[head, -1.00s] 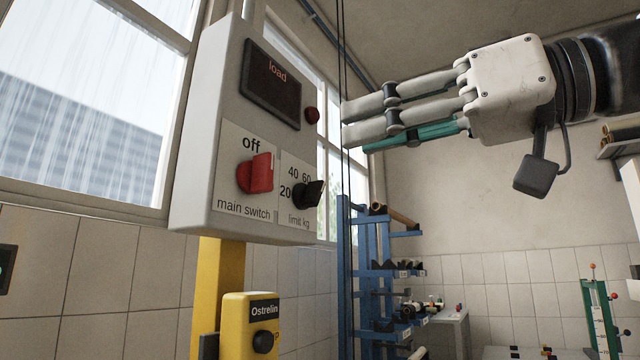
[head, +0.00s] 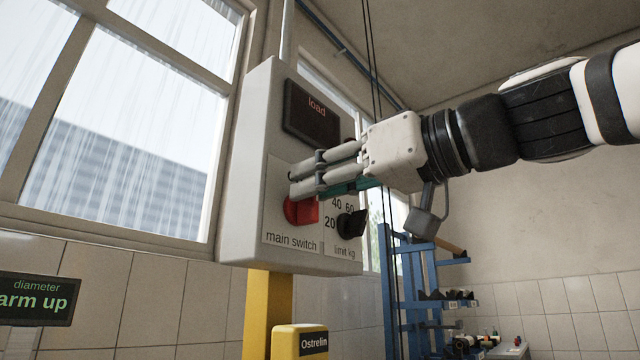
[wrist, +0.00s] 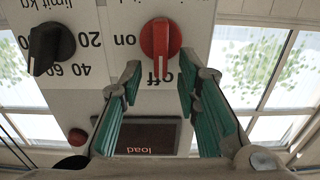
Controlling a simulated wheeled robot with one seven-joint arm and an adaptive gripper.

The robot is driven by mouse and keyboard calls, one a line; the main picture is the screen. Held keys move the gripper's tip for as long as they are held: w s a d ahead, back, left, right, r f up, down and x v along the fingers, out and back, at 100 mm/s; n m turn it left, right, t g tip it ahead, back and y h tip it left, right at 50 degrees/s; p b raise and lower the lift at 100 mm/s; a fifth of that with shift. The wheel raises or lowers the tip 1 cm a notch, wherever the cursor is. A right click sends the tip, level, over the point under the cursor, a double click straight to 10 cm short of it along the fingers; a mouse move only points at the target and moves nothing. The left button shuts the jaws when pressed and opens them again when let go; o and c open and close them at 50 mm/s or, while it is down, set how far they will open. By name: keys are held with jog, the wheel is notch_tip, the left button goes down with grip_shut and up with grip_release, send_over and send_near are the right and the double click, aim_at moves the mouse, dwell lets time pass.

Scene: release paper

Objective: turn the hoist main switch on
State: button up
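In the head view, my gripper (head: 300,183) is close in front of the panel, just above the switch.
A black limit knob (head: 351,224) sits right beside the main switch. Above are a dark load display (head: 311,112) and a red button (wrist: 78,137). A yellow post (head: 268,312) stands below the box. Thin cables hang behind my gripper, and a blue rack (head: 410,290) stands behind.

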jog(key=shift+w+a, duration=0.1)
jog(key=shift+a, duration=0.1)
grip_shut()
dwell(0.3)
jog(key=m, duration=0.6)
jog(key=w+d+f+m, duration=0.1)
jog(key=m, duration=0.5)
jog(key=w+f+m, duration=0.1)
jog(key=m, duration=0.5)
jog(key=shift+d+f+p, duration=0.25)
jog(key=shift+d+p, duration=0.05)
dwell(0.4)
